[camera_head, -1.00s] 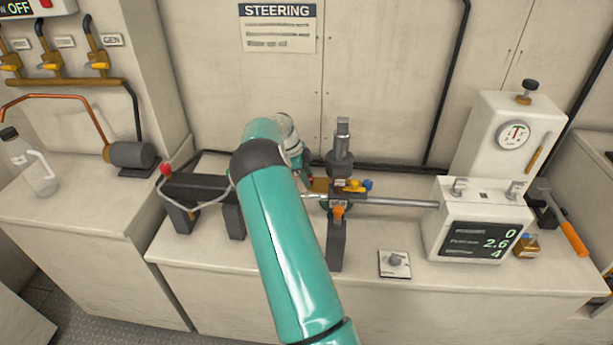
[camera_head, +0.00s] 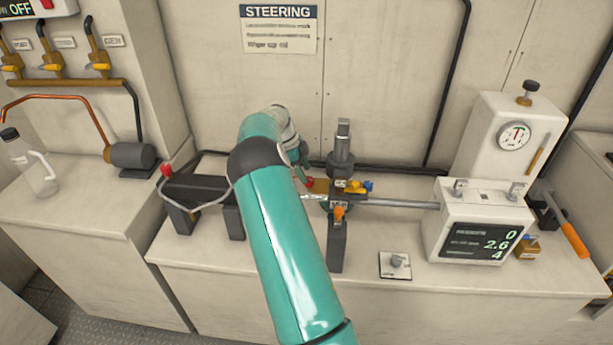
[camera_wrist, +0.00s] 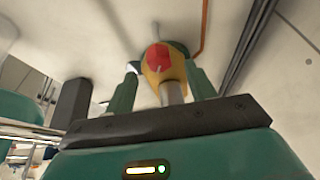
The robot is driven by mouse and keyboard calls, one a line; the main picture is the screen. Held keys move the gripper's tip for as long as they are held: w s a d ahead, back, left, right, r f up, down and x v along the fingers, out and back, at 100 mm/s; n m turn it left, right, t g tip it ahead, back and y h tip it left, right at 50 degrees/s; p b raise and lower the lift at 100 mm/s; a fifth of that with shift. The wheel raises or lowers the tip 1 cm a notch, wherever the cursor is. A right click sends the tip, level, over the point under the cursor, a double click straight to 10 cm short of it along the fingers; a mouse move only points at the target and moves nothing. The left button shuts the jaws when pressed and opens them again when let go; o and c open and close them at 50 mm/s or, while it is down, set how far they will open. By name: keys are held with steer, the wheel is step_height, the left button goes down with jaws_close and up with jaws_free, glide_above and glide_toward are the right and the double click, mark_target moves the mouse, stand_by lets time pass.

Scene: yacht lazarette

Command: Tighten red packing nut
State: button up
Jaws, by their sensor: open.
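The red packing nut (camera_wrist: 158,57) shows in the wrist view on a brass-yellow fitting (camera_wrist: 152,78), with a grey shaft below it. My gripper (camera_wrist: 161,68) has its two teal fingers apart, one on each side of the nut and fitting. I cannot tell whether either finger touches them. In the head view, a small red part (camera_head: 309,182), likely the nut, shows just right of my arm beside the brass fitting (camera_head: 321,186). My arm hides most of my gripper there.
A dark grey post and a vertical cylinder (camera_head: 341,150) stand close right of the fitting. A horizontal rod (camera_head: 400,203) runs to a white display box (camera_head: 480,222) reading 0, 2.6 and 4. A small plate with a knob (camera_head: 395,265) lies in front. A grey cable crosses the black bracket (camera_head: 195,190) at left.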

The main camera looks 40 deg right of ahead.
steer(key=v, duration=1)
steer(key=shift+r, duration=0.25)
steer(key=shift+a, duration=0.15)
